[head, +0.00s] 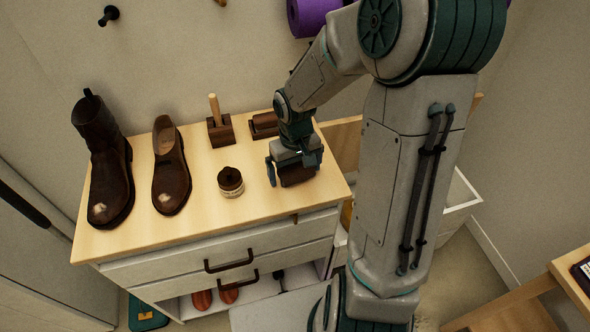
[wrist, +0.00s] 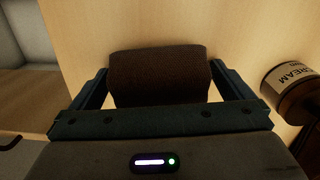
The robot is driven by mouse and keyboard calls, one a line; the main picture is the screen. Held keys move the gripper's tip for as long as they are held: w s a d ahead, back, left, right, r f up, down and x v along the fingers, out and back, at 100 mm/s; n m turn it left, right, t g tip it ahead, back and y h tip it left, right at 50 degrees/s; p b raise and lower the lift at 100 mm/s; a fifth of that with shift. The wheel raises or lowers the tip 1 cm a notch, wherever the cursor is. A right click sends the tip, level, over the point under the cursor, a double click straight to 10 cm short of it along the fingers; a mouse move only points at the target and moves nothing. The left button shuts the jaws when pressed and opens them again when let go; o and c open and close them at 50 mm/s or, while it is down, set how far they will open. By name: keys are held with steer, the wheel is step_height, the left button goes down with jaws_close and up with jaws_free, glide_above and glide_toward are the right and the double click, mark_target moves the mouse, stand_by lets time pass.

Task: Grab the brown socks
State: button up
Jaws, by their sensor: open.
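The brown socks (head: 298,177), a rolled dark brown bundle, lie on the light wood top of the dresser near its right end. In the wrist view the socks (wrist: 158,75) sit between my two fingers, with a finger on each side. My gripper (head: 294,168) is open and low over the top, pointing down around the socks. It also shows in the wrist view (wrist: 158,82). The gripper body hides part of the socks in the head view. I cannot tell whether the fingers touch them.
A cream jar (head: 231,182) stands close to the left of my gripper. A tall brown boot (head: 106,165) and a low brown shoe (head: 171,170) stand further left. Two wood-and-brown brushes (head: 220,131) (head: 264,125) are behind. The dresser (head: 215,262) has handled drawers.

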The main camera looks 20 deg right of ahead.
steer(key=c, duration=1)
steer(key=shift+r, duration=0.1)
